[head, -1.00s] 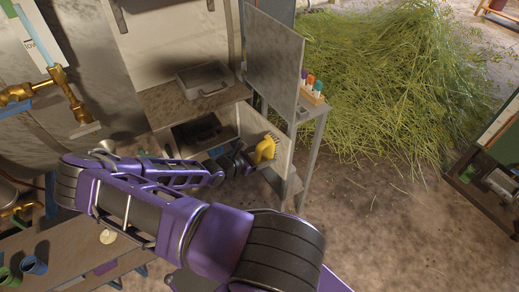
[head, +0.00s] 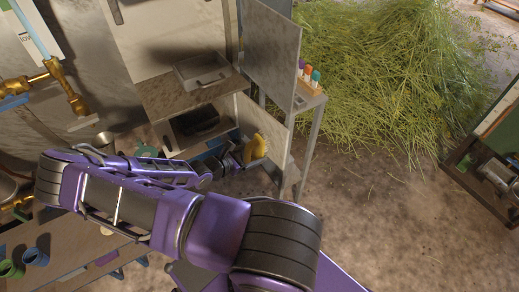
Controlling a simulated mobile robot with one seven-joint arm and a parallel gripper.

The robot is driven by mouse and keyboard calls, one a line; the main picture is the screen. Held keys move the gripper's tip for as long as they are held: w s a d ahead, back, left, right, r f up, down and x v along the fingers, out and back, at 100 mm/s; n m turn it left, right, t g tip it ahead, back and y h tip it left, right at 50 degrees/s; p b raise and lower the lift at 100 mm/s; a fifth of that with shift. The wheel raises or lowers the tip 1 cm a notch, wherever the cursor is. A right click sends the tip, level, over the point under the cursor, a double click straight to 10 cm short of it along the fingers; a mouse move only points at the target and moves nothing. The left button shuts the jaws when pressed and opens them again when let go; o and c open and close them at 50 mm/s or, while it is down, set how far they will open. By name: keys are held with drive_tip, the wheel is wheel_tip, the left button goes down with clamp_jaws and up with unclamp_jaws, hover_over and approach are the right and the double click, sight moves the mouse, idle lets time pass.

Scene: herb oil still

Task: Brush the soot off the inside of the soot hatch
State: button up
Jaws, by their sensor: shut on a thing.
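My gripper (head: 234,160) is shut on a yellow brush (head: 257,148), with my purple arm reaching in from below. The brush is at the inner face of a pale, open lower door (head: 268,118), which looks like the soot hatch door. The brush overlaps this face; whether its bristles touch it I cannot tell. The bristles are hardly visible from here. The dark lower opening (head: 200,122) lies left of the door, with a dark thing inside. Any soot on the door is too small to make out.
Above is a ledge (head: 175,98) with a handled metal drawer or lid (head: 202,70). A larger grey panel (head: 270,45) stands open above the lower door. A narrow side stand (head: 312,100) holds small coloured bottles at the right.

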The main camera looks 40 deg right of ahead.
sight(245, 159)
drive_tip(key=shift+w+a, duration=0.1)
drive_tip(key=shift+a, duration=0.65)
drive_tip(key=shift+a, duration=0.1)
drive_tip(key=shift+w+a, duration=0.15)
drive_tip(key=shift+a, duration=1.25)
